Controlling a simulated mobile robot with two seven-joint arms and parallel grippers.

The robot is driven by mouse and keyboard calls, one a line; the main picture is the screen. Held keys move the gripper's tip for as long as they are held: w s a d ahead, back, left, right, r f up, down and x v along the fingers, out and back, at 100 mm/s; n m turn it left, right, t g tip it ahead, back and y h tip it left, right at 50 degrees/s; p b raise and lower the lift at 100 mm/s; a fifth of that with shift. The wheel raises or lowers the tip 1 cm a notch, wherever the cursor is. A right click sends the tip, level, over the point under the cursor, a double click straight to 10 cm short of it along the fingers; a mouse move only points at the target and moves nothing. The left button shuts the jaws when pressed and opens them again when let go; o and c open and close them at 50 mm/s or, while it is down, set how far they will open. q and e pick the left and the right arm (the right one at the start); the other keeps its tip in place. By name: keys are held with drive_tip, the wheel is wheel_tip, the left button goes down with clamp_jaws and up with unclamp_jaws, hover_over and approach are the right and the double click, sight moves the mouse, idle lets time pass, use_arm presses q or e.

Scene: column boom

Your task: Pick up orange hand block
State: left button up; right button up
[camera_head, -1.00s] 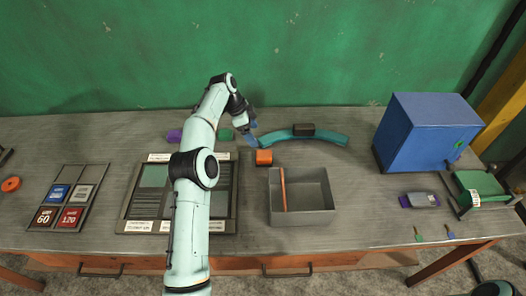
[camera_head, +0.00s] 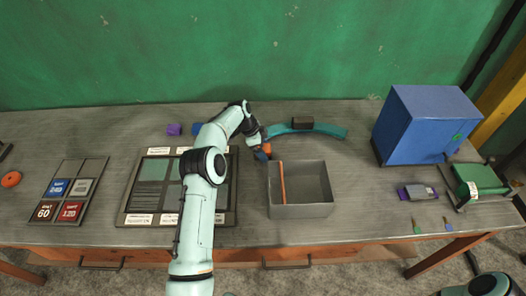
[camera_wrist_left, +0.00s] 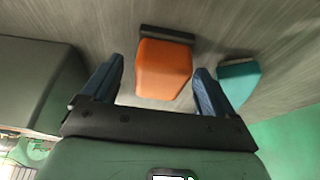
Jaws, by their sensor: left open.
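The orange hand block (camera_wrist_left: 163,72) shows in the left wrist view, with a dark strip along its far edge. My left gripper (camera_head: 262,153) is open, and its two blue fingers stand on either side of the block in the wrist view. I cannot tell whether they touch it. In the head view the gripper covers most of the block, and only a little orange (camera_head: 267,148) shows. My right gripper is not in view.
A grey open bin (camera_head: 302,211) with an orange divider stands close to the right. A teal curved piece (camera_head: 330,130) with a dark block (camera_head: 302,123) lies behind. A sanding board (camera_head: 150,190) lies left. A blue cabinet (camera_head: 415,125) stands right.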

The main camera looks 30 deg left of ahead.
use_arm(q)
drive_tip(key=c, duration=1.1)
drive_tip(key=shift+c, duration=0.2)
drive_tip(key=shift+r, duration=0.15)
